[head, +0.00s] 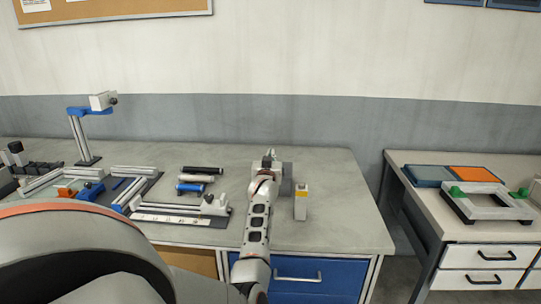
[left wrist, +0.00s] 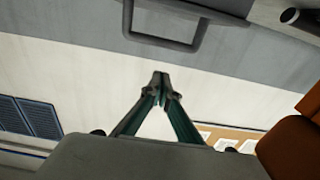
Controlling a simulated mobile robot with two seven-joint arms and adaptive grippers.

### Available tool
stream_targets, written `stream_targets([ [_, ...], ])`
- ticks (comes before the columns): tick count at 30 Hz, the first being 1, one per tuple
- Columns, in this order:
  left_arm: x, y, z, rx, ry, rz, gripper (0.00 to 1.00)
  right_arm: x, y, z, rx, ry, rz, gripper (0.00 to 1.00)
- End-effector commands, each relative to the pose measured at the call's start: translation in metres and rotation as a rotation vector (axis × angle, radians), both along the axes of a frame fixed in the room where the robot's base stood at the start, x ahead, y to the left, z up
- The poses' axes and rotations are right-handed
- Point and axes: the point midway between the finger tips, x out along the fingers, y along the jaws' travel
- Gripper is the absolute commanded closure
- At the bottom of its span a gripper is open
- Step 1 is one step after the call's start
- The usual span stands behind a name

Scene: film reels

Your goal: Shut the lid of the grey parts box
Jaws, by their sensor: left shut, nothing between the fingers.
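A grey upright shape (head: 287,177), probably the grey parts box or its raised lid, stands on the bench just right of my left gripper. My arm hides part of it, so I cannot tell how far the lid is open. My left gripper (head: 269,157) is above the bench, beside that shape; touching or apart is unclear. In the left wrist view, its fingertips (left wrist: 160,80) are together with nothing between them. A dark grey U-shaped rim (left wrist: 163,40), perhaps the lid, shows beyond them. My right gripper is not in view.
A small pale block with a yellow top (head: 301,203) stands right of my left forearm. Black, white and blue cylinders (head: 196,178) lie left of it. A blue-topped camera stand (head: 88,125) is farther left. The bench's right end is clear. A second table (head: 430,200) stands right.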

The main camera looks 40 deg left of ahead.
Motion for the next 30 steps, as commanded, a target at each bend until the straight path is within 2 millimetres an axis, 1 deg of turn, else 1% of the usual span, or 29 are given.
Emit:
stream_targets([
  [4, 0.0, 0.0, 0.004, 0.0, -0.001, 0.0, 1.0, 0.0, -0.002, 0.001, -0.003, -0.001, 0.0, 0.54],
  [7, 0.0, 0.0, 0.015, 0.001, -0.003, 0.0, 1.0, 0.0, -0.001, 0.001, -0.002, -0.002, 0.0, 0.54],
  [15, 0.0, 0.0, 0.065, 0.002, -0.004, 0.001, 1.0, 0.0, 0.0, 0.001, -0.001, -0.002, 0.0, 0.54],
  [18, 0.0, 0.0, 0.08, 0.001, -0.003, 0.0, 1.0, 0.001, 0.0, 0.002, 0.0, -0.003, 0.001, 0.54],
  [21, 0.0, 0.0, 0.092, 0.001, -0.002, 0.0, 1.0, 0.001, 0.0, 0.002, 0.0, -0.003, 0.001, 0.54],
  [25, 0.0, 0.0, 0.099, 0.001, -0.001, 0.0, 1.0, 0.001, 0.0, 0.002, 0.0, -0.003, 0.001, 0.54],
  [30, 0.0, 0.0, 0.101, 0.0, 0.0, 0.0, 1.0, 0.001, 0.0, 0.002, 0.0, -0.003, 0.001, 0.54],
])
